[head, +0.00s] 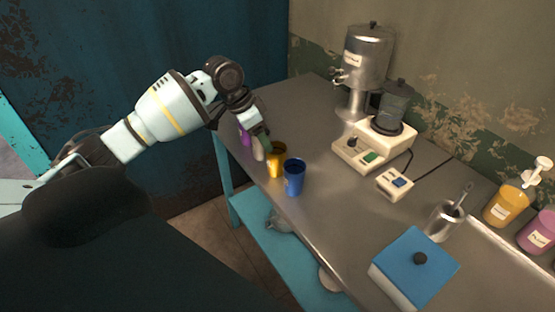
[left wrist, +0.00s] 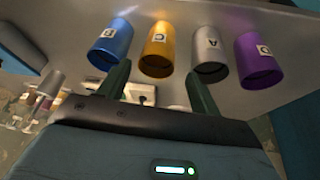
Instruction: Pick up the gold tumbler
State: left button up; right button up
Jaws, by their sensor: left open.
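The gold tumbler (head: 276,161) stands on the grey metal counter near its left edge, between the blue tumbler (head: 294,178) and the silver tumbler (head: 259,153). The purple tumbler (head: 245,138) stands beyond, partly hidden by my left gripper (head: 263,144). In the left wrist view, the gold tumbler (left wrist: 158,50), marked with a letter, lies ahead between the fingers of my left gripper (left wrist: 158,70). The gripper is open and empty. The fingers appear short of the gold tumbler; exact clearance is hard to tell. My right gripper is not visible.
The blue tumbler (left wrist: 110,44) and silver tumbler (left wrist: 208,54) flank the gold one closely. A blender base (head: 370,146), a metal dispenser (head: 368,60), a switch box (head: 395,184) and a blue-lidded box (head: 414,266) stand further right. Bare counter (head: 335,205) lies between.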

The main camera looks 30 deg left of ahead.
aim_at(276, 160)
pick_arm(q)
jog(key=x, duration=0.7)
jog(key=shift+w+d+f, duration=0.1)
jog(key=shift+d+f, duration=0.05)
jog(key=shift+d, duration=0.05)
jog(key=c, duration=0.7)
jog(key=shift+c, duration=0.2)
